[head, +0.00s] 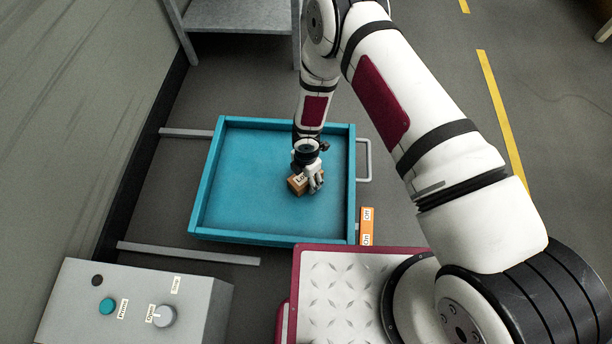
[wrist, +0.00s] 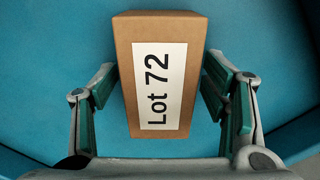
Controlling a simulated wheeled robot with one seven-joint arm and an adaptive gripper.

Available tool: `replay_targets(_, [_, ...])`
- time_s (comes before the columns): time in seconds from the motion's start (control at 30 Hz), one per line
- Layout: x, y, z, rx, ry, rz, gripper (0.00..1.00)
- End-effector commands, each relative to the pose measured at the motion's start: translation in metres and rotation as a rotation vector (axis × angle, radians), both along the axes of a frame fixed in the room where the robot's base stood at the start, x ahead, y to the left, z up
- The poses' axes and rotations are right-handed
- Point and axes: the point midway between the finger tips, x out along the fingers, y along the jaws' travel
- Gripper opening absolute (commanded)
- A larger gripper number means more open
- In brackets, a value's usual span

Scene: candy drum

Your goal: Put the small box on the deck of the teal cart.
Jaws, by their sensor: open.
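The small box (wrist: 188,30) is brown cardboard with a white label reading "Lot 72". In the head view the box (head: 296,186) is at the teal cart's deck, right of its middle. The teal cart (head: 240,200) has a blue deck with raised rims. My gripper (head: 314,184) is low over the deck at the box, partly hiding it. In the wrist view my open gripper (wrist: 160,95) has one finger on each side of the box, with narrow gaps showing. I cannot tell for sure whether the box's underside touches the deck.
A grey control box (head: 140,305) with a teal button and a knob stands at the lower left. An orange On/Off panel (head: 367,226) is at the cart's right corner. A grey shelf (head: 240,14) stands behind. The rest of the deck is clear.

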Motion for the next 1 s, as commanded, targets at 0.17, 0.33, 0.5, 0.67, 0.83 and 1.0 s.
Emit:
replay_targets(0.17, [0.0,0.0,0.004,0.0,0.0,0.0,0.68])
replay_targets(0.33, [0.001,0.0,0.032,0.0,-0.001,0.0,0.68])
replay_targets(0.5, [0.001,0.0,0.069,0.0,0.0,-0.001,0.68])
replay_targets(0.67, [0.0,0.0,0.098,0.0,0.0,0.0,0.68])
replay_targets(0.83, [0.0,0.0,0.117,0.001,0.001,-0.001,0.68])
replay_targets(1.0, [0.0,0.0,0.123,0.0,0.001,0.0,0.68])
